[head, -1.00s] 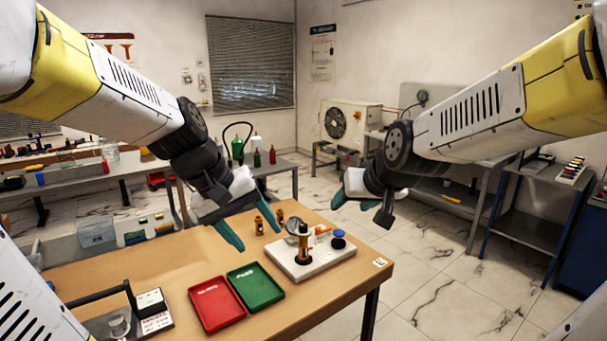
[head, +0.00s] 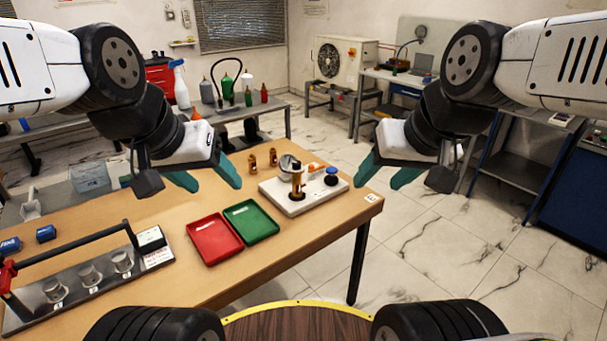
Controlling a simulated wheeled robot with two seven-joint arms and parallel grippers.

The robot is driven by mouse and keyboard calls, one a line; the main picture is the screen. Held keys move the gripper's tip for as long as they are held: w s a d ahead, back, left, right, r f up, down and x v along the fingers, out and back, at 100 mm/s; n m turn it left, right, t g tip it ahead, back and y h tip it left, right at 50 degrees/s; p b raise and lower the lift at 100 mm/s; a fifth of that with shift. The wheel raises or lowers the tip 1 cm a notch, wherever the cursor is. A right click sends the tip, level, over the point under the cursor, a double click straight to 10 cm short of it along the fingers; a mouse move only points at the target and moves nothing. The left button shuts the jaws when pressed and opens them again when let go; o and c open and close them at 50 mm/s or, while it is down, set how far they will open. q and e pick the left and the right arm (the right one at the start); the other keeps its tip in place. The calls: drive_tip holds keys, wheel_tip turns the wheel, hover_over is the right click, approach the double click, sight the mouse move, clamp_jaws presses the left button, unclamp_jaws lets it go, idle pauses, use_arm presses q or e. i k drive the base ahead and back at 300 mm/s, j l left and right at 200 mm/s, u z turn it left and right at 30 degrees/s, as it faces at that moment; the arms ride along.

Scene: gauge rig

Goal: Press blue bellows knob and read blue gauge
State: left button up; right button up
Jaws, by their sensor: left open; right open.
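The gauge rig is a white board (head: 300,207) on the wooden table, near its right end. A blue round knob (head: 331,177) stands at the right of the board. A round grey gauge (head: 287,162) stands at the back left of the board, partly behind an orange and black upright part; its dial cannot be read from here. My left gripper (head: 212,182) is open and empty, above the table left of the rig. My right gripper (head: 380,173) is open and empty, right of the blue knob and apart from it.
A red tray (head: 215,240) and a green tray (head: 250,222) lie left of the board. A rack with metal cups (head: 88,275) is at the table's left. Bare table (head: 290,245) lies in front of the board.

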sight(331, 171)
drive_tip(key=i+l+u, duration=0.1)
drive_tip(key=i+l, duration=0.2)
drive_tip(key=i+l+u, duration=0.15)
drive_tip(key=l, duration=0.3)
drive_tip(key=i+l+u, duration=0.1)
drive_tip(key=i+l, duration=0.3)
drive_tip(key=i+l+u, duration=0.1)
drive_tip(key=i+l, duration=0.15)
drive_tip(key=l, duration=0.2)
